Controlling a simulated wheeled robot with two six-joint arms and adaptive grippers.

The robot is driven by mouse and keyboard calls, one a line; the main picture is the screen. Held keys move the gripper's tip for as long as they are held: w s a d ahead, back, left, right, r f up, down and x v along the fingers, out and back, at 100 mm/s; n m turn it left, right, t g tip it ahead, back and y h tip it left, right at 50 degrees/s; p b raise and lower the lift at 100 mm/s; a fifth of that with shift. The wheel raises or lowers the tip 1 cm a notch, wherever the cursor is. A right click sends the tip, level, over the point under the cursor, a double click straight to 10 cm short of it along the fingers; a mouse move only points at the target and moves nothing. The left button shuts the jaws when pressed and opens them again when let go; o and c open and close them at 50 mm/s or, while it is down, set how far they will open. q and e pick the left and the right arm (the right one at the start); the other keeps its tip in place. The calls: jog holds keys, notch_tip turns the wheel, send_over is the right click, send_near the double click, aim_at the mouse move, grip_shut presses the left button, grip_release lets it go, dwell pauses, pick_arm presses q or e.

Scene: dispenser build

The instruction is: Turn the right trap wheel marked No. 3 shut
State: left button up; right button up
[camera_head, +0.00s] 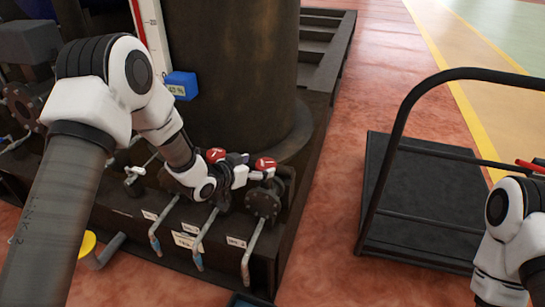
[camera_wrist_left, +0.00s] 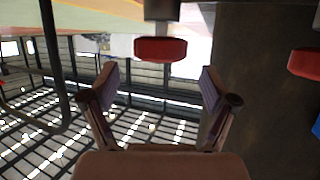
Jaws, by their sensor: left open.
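The right red wheel (camera_head: 265,163) sits on top of the right-hand valve of the dark skid; its white marking is too small to read. A second red wheel (camera_head: 215,155) stands to its left. My left gripper (camera_head: 257,175) is beside the right wheel, coming from the left. In the left wrist view the open fingers (camera_wrist_left: 158,78) point towards one red wheel (camera_wrist_left: 160,49), which lies between and beyond the tips, seemingly untouched. Another red wheel (camera_wrist_left: 305,63) is at that view's right edge. My right gripper is out of view; only my right arm shows at lower right.
A large dark tank (camera_head: 235,70) rises behind the valves. Pipes with pale labels (camera_head: 187,242) hang along the skid's front. A blue tag (camera_head: 181,85) is on the tank's gauge. A black cart (camera_head: 420,195) stands right, with clear red floor (camera_head: 335,215) between.

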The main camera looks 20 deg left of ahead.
aim_at(262, 165)
pick_arm(q)
jog(key=x, duration=0.3)
jog(key=shift+w+d+f+b, duration=0.1)
jog(key=shift+w+f+b, duration=0.05)
jog(key=shift+f+b, duration=0.25)
jog(key=shift+w+d, duration=0.2)
jog(key=shift+w, duration=0.25)
